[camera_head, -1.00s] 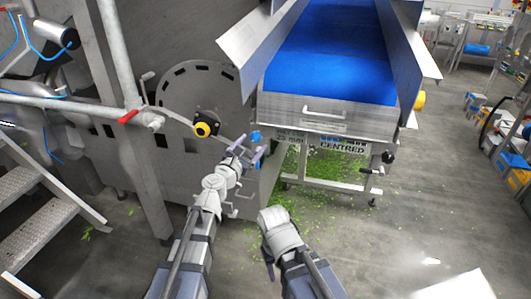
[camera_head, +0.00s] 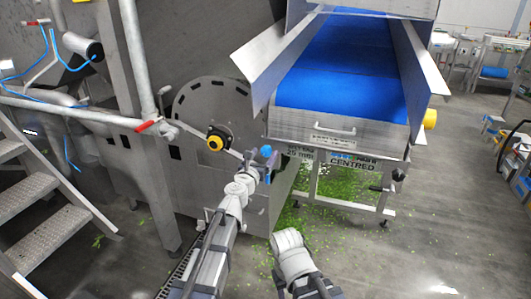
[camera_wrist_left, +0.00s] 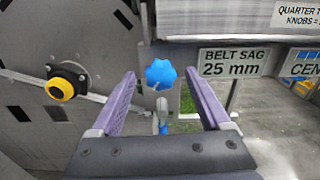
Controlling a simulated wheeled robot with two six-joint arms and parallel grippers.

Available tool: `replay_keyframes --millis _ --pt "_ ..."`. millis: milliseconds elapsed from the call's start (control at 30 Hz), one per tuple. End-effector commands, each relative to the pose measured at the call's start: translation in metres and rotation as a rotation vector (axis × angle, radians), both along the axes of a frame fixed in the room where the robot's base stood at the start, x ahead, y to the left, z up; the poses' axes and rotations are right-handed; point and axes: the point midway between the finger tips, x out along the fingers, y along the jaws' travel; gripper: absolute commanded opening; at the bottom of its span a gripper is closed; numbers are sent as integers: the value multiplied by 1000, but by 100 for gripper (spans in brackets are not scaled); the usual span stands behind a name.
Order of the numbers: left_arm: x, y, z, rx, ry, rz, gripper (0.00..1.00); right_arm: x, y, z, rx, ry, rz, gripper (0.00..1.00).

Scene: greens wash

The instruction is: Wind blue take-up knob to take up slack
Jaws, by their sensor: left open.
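The blue take-up knob (camera_head: 266,151) is a small lobed knob beside the lower left corner of the blue belt conveyor. In the left wrist view the knob (camera_wrist_left: 160,74) shows ahead, between the two purple-grey fingers. My left gripper (camera_head: 258,166) is open, just in front of the knob; I see no finger touching it. The fingers of the left gripper (camera_wrist_left: 160,92) stand wide apart on either side of the knob. A second small blue piece on a grey stem (camera_wrist_left: 164,127) shows below it. My right arm shows at the bottom, but its gripper is hidden.
A yellow-and-black knob (camera_head: 215,143) sits on the round plate to the left. The conveyor belt (camera_head: 340,75) has metal side guards. A "BELT SAG 25 mm" sign (camera_wrist_left: 232,63) is right of the knob. Metal steps (camera_head: 50,205) stand left. Green scraps lie on the floor.

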Motion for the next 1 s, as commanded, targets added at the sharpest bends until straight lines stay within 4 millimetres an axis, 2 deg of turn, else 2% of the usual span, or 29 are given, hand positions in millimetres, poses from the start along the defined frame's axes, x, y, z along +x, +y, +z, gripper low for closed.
replay_keyframes --millis 33,133,433,1000 --pt "11 -3 0 0 0 0 80 0 0 0 0 0 0 50" --pt "19 -6 0 0 0 0 80 0 0 0 0 0 0 50" --pt "20 -7 0 0 0 0 79 0 0 0 0 0 0 50" --pt "20 -6 0 1 0 0 15 0 0 0 0 0 0 50"
